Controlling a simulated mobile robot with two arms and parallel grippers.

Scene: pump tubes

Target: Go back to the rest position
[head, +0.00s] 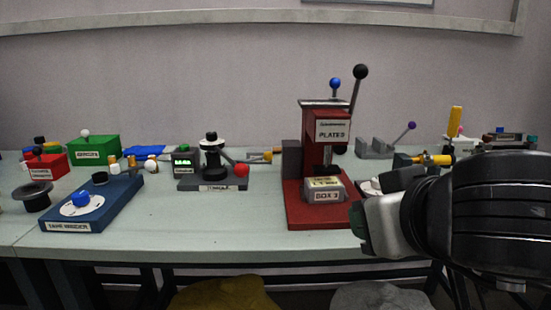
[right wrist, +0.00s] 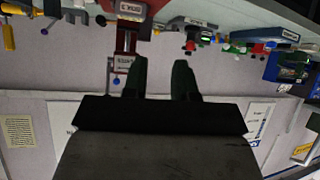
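My right gripper (right wrist: 160,70) shows two dark fingers standing apart in the right wrist view, with nothing held between them. In the head view my right arm comes in from the right, and its gripper (head: 359,221) is in front of the table's front edge, just right of the red press (head: 318,215). The gripper's body and arm hide part of the table's right side. My left gripper is not in view.
The table (head: 270,242) carries a blue fixture (head: 105,212), a green box (head: 95,149), a red box (head: 45,165) and a dark fixture with a black knob (head: 212,183). The press has upright levers. The front strip left of the press is clear.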

